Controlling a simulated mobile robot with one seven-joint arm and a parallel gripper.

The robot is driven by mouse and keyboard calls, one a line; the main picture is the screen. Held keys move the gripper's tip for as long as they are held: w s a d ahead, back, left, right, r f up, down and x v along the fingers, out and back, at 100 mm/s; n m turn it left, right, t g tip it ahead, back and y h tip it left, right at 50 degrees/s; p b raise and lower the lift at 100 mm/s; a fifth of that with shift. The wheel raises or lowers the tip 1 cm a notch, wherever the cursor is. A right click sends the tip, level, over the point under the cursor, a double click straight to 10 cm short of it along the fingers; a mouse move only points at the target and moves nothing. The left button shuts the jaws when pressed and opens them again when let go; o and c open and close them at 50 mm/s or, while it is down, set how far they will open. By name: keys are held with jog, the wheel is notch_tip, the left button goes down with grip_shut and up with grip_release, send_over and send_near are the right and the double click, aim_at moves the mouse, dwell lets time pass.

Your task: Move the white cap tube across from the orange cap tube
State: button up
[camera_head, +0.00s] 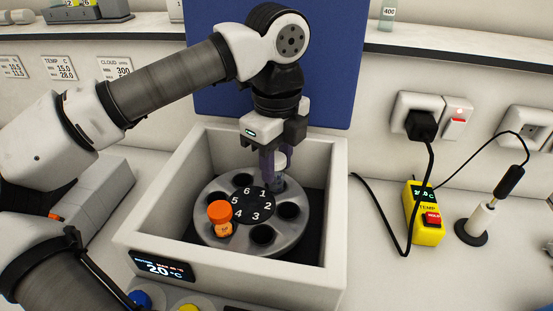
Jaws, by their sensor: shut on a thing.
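The orange cap tube (220,213) stands upright in the rotor (208,237), in the front-left hole by the number 4. My gripper (275,168) points down over the back-right part of the rotor, by the number 1. It is shut on the white cap tube (281,160), whose pale top shows between the fingers. The tube's lower end is at the hole by number 1, roughly opposite the orange cap tube. I cannot tell how deep it sits, as the fingers hide part of it.
The rotor sits inside a white box (312,240) with raised walls and a temperature display. The holes by 2 (288,210) and 3 (262,234) are empty. A yellow temperature meter (425,212), a black cable and a probe stand (471,230) are to the right.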

jog(key=shift+f+b, duration=0.65)
jog(key=shift+f, duration=0.1)
jog(key=o, duration=1.1)
